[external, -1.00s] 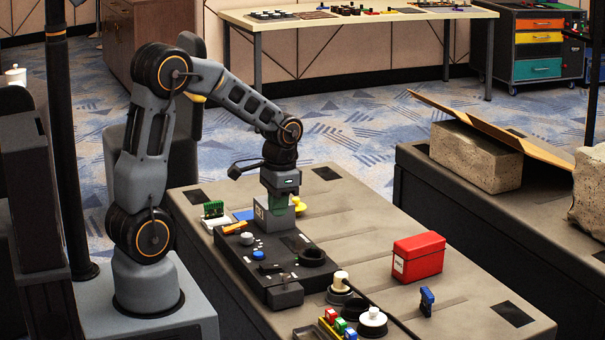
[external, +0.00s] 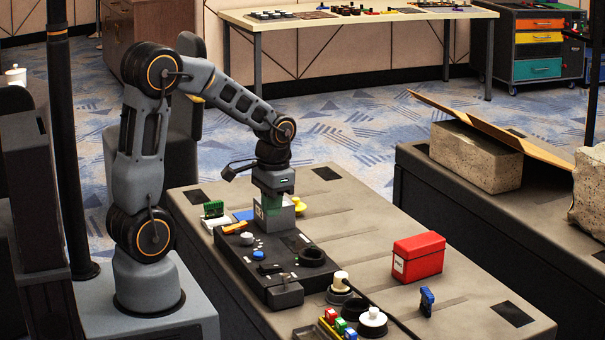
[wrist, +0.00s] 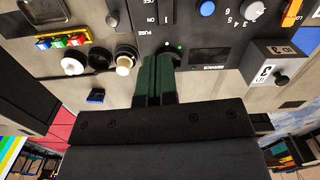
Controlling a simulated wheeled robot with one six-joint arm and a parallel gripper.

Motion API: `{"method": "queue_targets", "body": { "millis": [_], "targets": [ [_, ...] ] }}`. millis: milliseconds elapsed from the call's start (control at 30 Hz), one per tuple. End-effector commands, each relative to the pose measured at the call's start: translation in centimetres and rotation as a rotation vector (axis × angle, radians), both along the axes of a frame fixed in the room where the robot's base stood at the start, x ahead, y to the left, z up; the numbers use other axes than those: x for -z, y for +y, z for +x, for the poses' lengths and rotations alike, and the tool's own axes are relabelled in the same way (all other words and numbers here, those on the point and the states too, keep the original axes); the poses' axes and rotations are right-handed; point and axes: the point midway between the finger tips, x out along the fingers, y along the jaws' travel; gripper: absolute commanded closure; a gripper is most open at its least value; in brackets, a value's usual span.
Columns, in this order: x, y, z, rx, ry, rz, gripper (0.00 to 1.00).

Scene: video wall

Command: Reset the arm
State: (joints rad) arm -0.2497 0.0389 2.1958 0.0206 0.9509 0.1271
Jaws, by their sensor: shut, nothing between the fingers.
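My gripper (external: 271,207) hangs pointing down over the far end of the black control panel (external: 283,288) in the external view. Its green fingers are together with nothing between them, and they overlap the grey numbered box (external: 287,217) in that picture. In the wrist view the shut fingers (wrist: 163,58) reach toward the panel (wrist: 205,35), by small lit lamps and left of a dark display. A blue knob (wrist: 208,8) and a white numbered dial (wrist: 253,10) are at the upper right. Whether the fingertips touch the panel I cannot tell.
The grey box (wrist: 258,66) is right of the fingers in the wrist view. A red box (external: 419,257), a blue piece (external: 427,301) and round knobs (external: 372,321) stand on the table's right and near side. The table's middle right is mostly clear.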

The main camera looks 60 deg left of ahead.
Motion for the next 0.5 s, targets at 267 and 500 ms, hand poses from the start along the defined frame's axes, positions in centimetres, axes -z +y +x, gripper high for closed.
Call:
{"method": "queue_targets", "body": {
  "millis": [267,500],
  "targets": [
    [-4.7,-4.8,-4.9,-0.002,-0.180,0.019,1.00],
    [-7.3,-7.3,-7.3,0.066,-0.310,0.017,1.00]
  ]
}}
